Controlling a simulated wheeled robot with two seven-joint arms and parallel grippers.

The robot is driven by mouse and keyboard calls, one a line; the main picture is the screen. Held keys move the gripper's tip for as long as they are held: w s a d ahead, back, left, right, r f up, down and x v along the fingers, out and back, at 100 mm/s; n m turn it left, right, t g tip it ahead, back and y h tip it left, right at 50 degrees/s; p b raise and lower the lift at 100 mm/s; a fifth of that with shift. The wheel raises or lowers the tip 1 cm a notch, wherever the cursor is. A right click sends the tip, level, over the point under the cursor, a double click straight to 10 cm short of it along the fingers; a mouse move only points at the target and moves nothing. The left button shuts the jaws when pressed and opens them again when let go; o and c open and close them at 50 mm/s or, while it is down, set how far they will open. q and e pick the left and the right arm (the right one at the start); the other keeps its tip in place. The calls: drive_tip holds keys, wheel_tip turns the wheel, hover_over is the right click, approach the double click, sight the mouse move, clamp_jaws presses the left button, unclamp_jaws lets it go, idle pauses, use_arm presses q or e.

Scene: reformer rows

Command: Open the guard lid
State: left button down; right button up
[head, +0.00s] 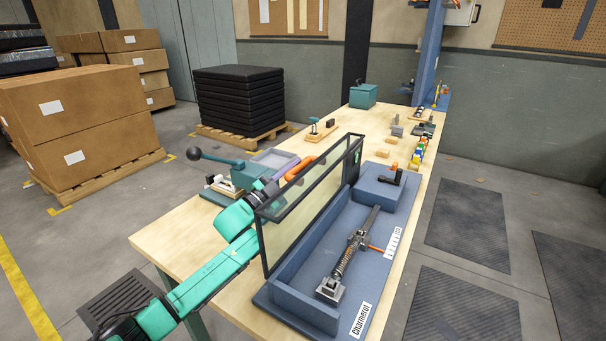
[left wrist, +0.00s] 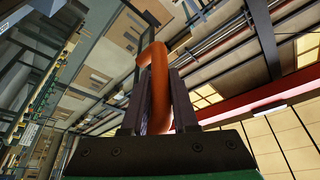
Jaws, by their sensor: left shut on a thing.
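The guard lid (head: 325,190) is a clear panel in a black frame. In the head view it stands about upright along the left side of the blue fixture (head: 292,300), whose inside is uncovered. An orange handle (head: 299,168) is on the lid's left face near the top edge. My left gripper (head: 286,178) reaches it from the left, partly hidden behind the lid frame. In the left wrist view the orange handle (left wrist: 158,88) sits between the two dark fingers, which are shut on it. My right gripper is not in view.
Inside the fixture lies a metal assembly with a spring (head: 346,262). A blue block with a black knob (head: 388,185) is at its far end. A teal lever press (head: 245,175) stands left of the lid. Small blocks and parts lie farther along the wooden table (head: 290,143).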

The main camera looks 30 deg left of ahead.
use_arm(q)
drive_tip(key=shift+a+f, duration=0.15)
drive_tip(key=c, duration=0.7)
unclamp_jaws()
drive_tip(key=shift+s, duration=0.1)
drive_tip(key=shift+s+a+f, duration=0.15)
drive_tip(key=shift+s+f, duration=0.05)
drive_tip(key=shift+s, duration=0.1)
drive_tip(key=b+v, duration=0.3)
drive_tip(key=v, duration=1)
drive_tip(key=shift+s+a, duration=0.1)
drive_tip(key=shift+s, duration=0.2)
drive_tip(key=shift+r, duration=0.1)
